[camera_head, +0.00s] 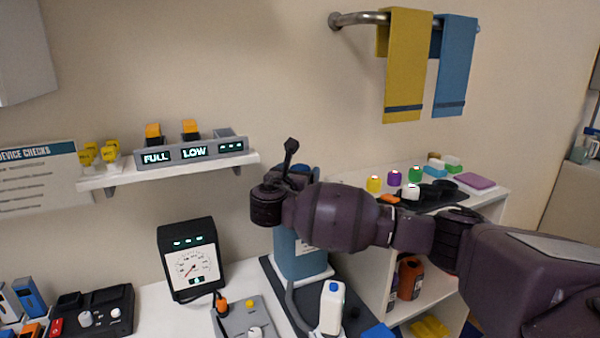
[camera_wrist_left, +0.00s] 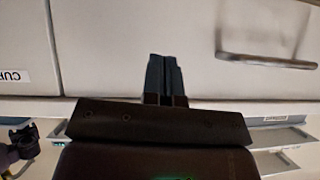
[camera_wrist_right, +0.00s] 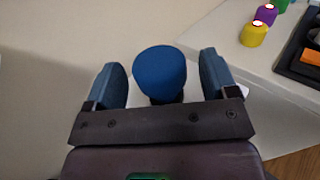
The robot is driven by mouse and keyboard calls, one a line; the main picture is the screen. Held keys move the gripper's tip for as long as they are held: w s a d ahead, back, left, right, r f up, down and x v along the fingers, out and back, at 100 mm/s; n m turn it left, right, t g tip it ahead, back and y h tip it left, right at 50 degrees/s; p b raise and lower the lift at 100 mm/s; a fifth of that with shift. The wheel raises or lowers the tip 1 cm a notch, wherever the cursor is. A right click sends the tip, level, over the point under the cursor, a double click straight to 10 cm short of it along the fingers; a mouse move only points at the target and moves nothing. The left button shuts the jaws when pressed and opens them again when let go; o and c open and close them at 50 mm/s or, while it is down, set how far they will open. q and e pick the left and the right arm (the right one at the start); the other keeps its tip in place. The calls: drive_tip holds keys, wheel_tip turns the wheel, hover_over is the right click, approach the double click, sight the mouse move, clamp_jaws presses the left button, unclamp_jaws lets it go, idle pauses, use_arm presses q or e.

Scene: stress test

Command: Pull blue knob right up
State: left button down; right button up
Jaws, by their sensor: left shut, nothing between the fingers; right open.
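The blue knob (camera_wrist_right: 160,70) has a rounded top and stands between the fingers of my open right gripper (camera_wrist_right: 160,64) in the right wrist view. A gap shows on each side, so the fingers do not grip it. In the head view my right arm covers most of the knob's area, and a blue rounded part (camera_head: 306,170) shows just behind it. Below is a blue pedestal (camera_head: 300,260) on a dark mat. My left gripper (camera_wrist_left: 164,72) is shut and empty in the left wrist view, facing pale cabinet fronts, away from the knob.
A gauge box (camera_head: 190,262) and a grey control panel (camera_head: 250,318) stand left of the pedestal. A white bottle (camera_head: 331,308) stands in front of it. A shelf unit (camera_head: 480,208) with coloured jars and a black tray is on the right. A wall shelf (camera_head: 170,172) hangs above left.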

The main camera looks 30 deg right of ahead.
use_arm(q)
drive_tip(key=shift+w, duration=0.2)
use_arm(e)
drive_tip(key=shift+x, duration=0.9)
